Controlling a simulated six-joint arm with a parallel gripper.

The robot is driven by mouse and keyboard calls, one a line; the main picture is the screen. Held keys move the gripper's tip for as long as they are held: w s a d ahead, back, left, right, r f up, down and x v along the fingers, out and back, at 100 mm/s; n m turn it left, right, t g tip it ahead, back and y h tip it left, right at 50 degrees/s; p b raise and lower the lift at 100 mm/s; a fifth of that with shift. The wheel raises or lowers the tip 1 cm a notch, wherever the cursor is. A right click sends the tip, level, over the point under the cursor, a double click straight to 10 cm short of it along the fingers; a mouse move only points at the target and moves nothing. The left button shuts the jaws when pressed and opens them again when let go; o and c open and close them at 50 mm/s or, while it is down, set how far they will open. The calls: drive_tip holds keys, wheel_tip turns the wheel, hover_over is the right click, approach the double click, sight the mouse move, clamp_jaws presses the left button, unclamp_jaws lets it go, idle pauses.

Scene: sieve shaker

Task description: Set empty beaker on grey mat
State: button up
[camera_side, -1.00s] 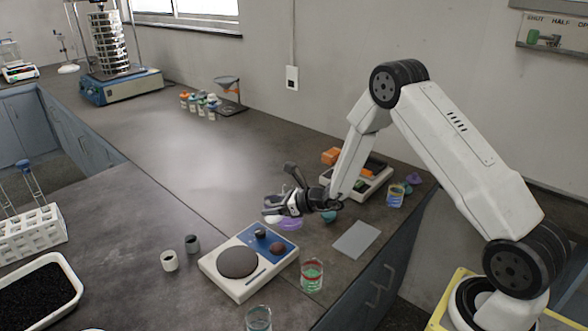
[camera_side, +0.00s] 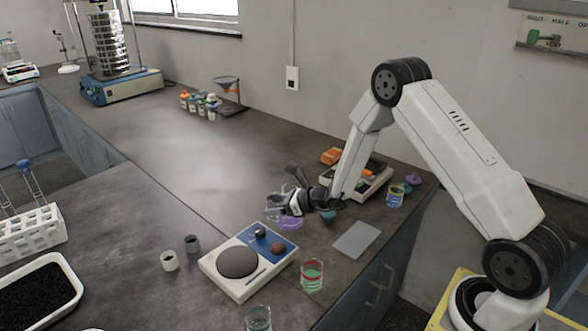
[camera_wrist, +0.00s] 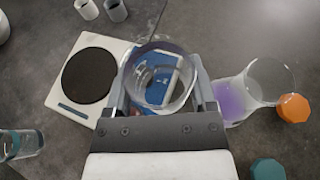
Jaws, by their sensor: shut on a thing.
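My gripper (camera_wrist: 160,95) is shut on a clear glass beaker (camera_wrist: 158,78), seen from above between the jaws. I see no liquid in it; the hotplate's blue panel shows through the glass. In the side view my gripper (camera_side: 284,205) holds the beaker (camera_side: 273,205) behind the hotplate, seemingly above the bench. The grey mat (camera_side: 357,240) lies flat and bare on the bench, to the right of my gripper and near the bench edge. The mat is not visible in the wrist view.
The hotplate (camera_side: 240,264) stands close in front. A beaker with green liquid (camera_side: 312,277) and another beaker (camera_side: 258,320) stand near the edge. A flask with purple liquid (camera_wrist: 242,95), an orange cap (camera_wrist: 293,108) and a teal cap (camera_wrist: 267,170) are beside my gripper.

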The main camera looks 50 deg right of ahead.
drive_tip(key=s+d, duration=0.7)
drive_tip(key=d, duration=0.1)
hover_over(353, 244)
drive_tip(key=shift+f, duration=0.2)
drive_tip(key=shift+w+f, duration=0.1)
drive_tip(key=shift+f, duration=2.15)
drive_tip(key=shift+f, duration=0.1)
drive_tip(key=shift+f, duration=1.65)
drive_tip(key=shift+f, duration=0.15)
